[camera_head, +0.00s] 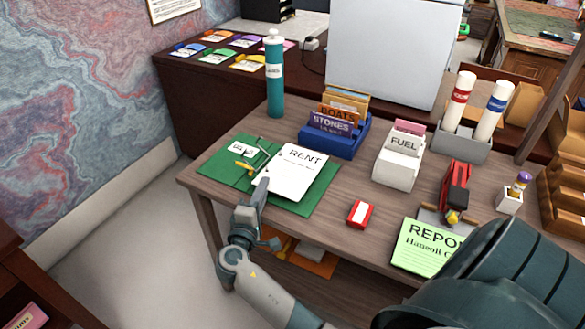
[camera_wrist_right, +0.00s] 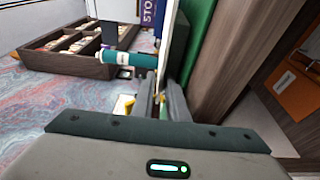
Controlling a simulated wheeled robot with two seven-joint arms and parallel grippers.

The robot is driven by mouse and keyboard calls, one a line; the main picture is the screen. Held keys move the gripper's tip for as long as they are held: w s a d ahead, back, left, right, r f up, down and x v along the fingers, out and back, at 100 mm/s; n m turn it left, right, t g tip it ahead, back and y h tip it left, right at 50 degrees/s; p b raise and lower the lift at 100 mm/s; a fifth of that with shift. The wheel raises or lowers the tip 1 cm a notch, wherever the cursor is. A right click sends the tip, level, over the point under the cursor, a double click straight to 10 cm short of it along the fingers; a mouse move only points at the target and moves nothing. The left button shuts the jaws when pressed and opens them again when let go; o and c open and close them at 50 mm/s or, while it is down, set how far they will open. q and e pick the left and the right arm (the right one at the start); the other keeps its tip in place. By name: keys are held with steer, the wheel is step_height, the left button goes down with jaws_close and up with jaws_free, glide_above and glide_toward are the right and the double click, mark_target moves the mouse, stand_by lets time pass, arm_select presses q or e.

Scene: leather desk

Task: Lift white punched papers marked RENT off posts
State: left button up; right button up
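The white papers marked RENT (camera_head: 298,172) are over the right part of an open green folder (camera_head: 322,188) on the desk. Metal posts (camera_head: 263,148) and a yellow piece (camera_head: 243,168) are at the folder's middle, by the papers' left edge. My right gripper (camera_head: 263,186) is at the papers' near left corner. In the right wrist view its fingers (camera_wrist_right: 160,98) are close together, either side of a white sheet's edge (camera_wrist_right: 179,40); whether they press on it is unclear. The punched holes are too small to see. My left gripper is not in view.
A blue box of cards marked STONES (camera_head: 333,135) stands behind the folder, with a teal bottle (camera_head: 274,85) to its left. A white FUEL holder (camera_head: 398,165) and a red-and-white block (camera_head: 360,214) are to the right. Bare wood lies between block and folder.

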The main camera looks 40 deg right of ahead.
jaws_close()
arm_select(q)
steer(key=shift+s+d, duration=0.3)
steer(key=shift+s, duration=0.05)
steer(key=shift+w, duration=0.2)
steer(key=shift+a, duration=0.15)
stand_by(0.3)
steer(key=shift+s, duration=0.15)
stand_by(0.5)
arm_select(e)
steer(key=shift+r, duration=0.1)
